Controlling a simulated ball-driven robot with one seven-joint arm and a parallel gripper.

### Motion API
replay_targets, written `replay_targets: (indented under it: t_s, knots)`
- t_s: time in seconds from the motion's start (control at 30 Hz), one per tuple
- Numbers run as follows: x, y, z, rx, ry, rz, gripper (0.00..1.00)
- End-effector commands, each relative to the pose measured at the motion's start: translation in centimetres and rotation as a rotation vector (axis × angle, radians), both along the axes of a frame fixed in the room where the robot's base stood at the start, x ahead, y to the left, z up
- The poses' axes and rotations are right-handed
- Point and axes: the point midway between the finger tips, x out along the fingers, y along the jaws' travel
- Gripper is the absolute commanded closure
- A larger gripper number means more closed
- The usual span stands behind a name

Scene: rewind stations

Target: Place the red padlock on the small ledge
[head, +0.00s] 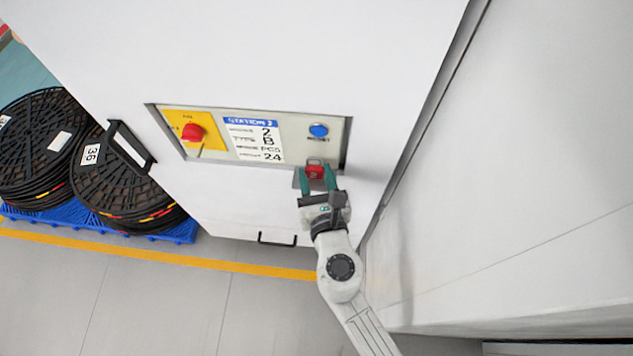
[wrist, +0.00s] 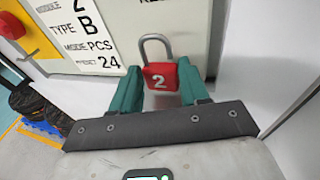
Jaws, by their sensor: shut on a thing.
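The red padlock (head: 315,171) is between the green fingers of my gripper (head: 318,178), in front of the panel's lower right edge. In the wrist view the padlock (wrist: 161,78) is upright, with its grey shackle up and a white 2 on its face. The green fingers (wrist: 160,84) are shut on its sides. The small ledge (head: 297,181) shows as a grey edge beside the left finger, under the panel; the gripper hides most of it. I cannot tell whether the padlock touches it.
The white cabinet's recessed panel has a red knob (head: 192,132) on yellow, a station label (head: 253,140) and a blue button (head: 319,130). A black handle (head: 130,145) sticks out at left. Black reels (head: 130,180) stand on a blue pallet (head: 178,232). A white wall (head: 520,180) is close on the right.

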Motion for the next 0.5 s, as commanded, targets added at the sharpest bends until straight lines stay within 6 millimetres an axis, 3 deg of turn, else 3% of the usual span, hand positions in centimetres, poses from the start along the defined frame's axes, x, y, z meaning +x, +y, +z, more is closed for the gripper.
replay_targets:
  t_s: [0.1,0.5]
  knots:
    - [0.03,-0.02,-1.20,0.000,-0.002,-0.001,0.92]
    - [0.02,-0.05,-1.54,0.001,-0.002,-0.001,0.92]
